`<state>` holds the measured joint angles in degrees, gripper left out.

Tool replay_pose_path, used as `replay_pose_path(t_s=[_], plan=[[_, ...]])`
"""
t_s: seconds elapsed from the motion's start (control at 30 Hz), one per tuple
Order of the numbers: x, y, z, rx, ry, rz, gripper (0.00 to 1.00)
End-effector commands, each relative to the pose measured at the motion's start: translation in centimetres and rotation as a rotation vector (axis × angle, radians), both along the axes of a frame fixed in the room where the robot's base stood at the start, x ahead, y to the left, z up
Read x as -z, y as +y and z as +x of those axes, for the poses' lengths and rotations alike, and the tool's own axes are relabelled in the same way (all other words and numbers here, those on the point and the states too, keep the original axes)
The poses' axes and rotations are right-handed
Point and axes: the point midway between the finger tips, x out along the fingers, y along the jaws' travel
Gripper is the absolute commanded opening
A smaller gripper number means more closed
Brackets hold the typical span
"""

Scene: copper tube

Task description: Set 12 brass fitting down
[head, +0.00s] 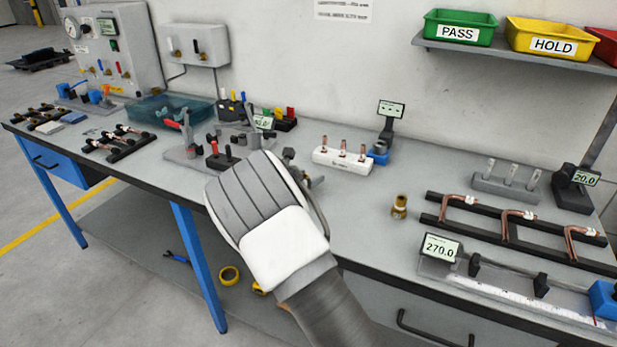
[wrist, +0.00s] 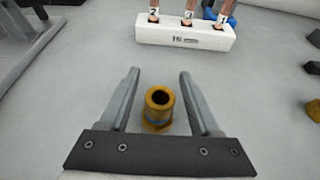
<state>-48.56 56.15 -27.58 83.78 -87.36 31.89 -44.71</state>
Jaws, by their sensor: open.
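In the wrist view a brass fitting (wrist: 159,108) stands upright on the grey bench top, its round opening facing up. My gripper (wrist: 159,73) is open, with one finger on each side of this fitting and visible gaps between. In the head view my arm hides this fitting and most of the gripper. A second brass fitting (head: 399,207) stands on the bench to the right in the head view. A brass piece (wrist: 313,110) is cut off at the right edge of the wrist view. I cannot read a number 12 on any fitting.
A white numbered block (head: 343,163) holding copper pieces stands behind the gripper; it also shows in the wrist view (wrist: 180,36). A black rack (head: 450,219) with bent copper tubes is at the right. Stands and tools crowd the left. Bench around the second fitting is clear.

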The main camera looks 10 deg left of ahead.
Motion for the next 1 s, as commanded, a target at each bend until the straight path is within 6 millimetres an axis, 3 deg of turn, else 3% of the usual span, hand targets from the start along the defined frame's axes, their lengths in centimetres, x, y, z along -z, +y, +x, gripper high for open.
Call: replay_pose_path(t_s=[0.2,0.7,1.0], plan=[[-0.6,0.2,-0.2,-0.001,0.0,0.0,0.63],[-4.4,3.3,-8.8,-0.001,-0.001,0.002,0.63],[-4.9,3.8,-10.5,-0.001,0.0,0.0,0.63]])
